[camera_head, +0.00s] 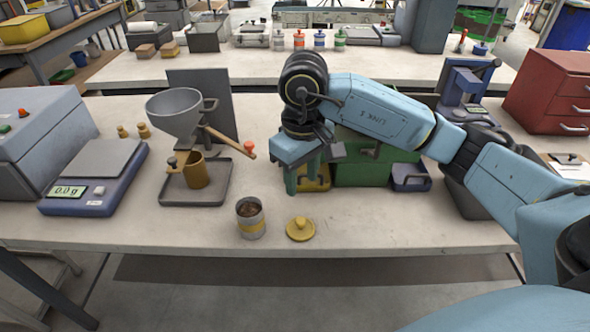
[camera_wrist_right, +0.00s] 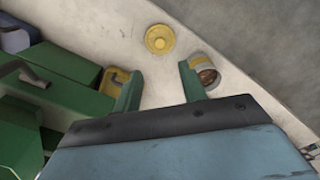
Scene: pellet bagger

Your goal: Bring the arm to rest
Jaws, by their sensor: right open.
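My right arm reaches in from the right in the head view, and my right gripper (camera_head: 304,184) points down above the table, in front of the green box. Its green fingers (camera_wrist_right: 158,92) are apart in the wrist view, with nothing between them. An open can (camera_head: 250,218) with a yellow band and dark contents stands near the front edge, left of the gripper. It also shows in the wrist view (camera_wrist_right: 204,72). A yellow lid (camera_head: 300,229) lies flat beside the can, apart from the gripper. My left gripper is not in view.
A funnel stand (camera_head: 173,115) with a brown cup on a tray is left of the gripper. A scale (camera_head: 92,178) reading 0.0 g stands further left. A green box (camera_head: 360,160), a small blue tray (camera_head: 410,178) and red drawers (camera_head: 555,92) are to the right. The front right tabletop is clear.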

